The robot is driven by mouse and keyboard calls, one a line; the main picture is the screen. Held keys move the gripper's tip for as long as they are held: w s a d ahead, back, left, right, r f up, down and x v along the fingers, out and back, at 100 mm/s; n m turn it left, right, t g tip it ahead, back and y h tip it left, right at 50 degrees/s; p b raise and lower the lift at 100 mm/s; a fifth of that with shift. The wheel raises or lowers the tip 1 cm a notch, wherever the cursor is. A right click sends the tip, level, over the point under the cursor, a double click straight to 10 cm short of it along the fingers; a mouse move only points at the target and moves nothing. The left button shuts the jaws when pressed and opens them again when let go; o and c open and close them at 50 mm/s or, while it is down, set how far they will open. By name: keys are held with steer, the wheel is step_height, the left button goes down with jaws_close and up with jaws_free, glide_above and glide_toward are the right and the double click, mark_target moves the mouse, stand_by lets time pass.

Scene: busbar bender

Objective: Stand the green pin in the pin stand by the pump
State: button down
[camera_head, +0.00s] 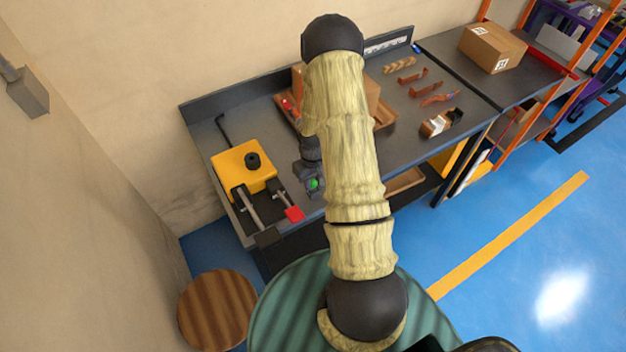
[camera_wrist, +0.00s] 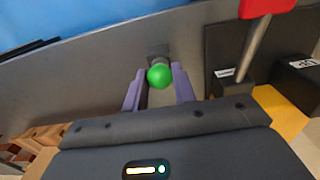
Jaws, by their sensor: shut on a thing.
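The green pin shows as a round green head in the wrist view (camera_wrist: 160,75) and as a green spot in the head view (camera_head: 313,184). My gripper (camera_wrist: 159,70) has its two purple fingers on either side of the pin and is shut on it. In the head view my gripper (camera_head: 309,178) is low over the bench's front edge area, right of the yellow pump unit (camera_head: 236,162). A dark square block (camera_wrist: 158,51), possibly the pin stand, shows just beyond the green head. The pin's lower end is hidden, so I cannot tell whether it touches the block.
A red-ended lever (camera_head: 293,214) and black blocks stand close to my gripper's left. A wooden tray (camera_head: 385,118), copper bent bars (camera_head: 412,76) and a small box (camera_head: 441,122) lie on the grey bench. A round stool (camera_head: 217,309) stands in front.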

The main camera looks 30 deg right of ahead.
mark_target(313, 181)
steer(key=c, duration=1.1)
jaws_free()
steer(key=shift+o, duration=0.2)
step_height(313, 181, up, 17)
steer(key=b, duration=0.2)
steer(key=shift+r, duration=0.15)
steer(key=s+a+r+t, duration=0.1)
steer(key=s+a+r, duration=0.2)
steer(key=s+a, duration=0.3)
steer(key=s+a+r+t, duration=0.1)
steer(key=s+a+r, duration=0.3)
steer(key=s+a, duration=0.2)
steer(key=shift+s+a+t, duration=0.2)
steer(key=shift+a+t, duration=0.1)
steer(key=shift+a, duration=0.45)
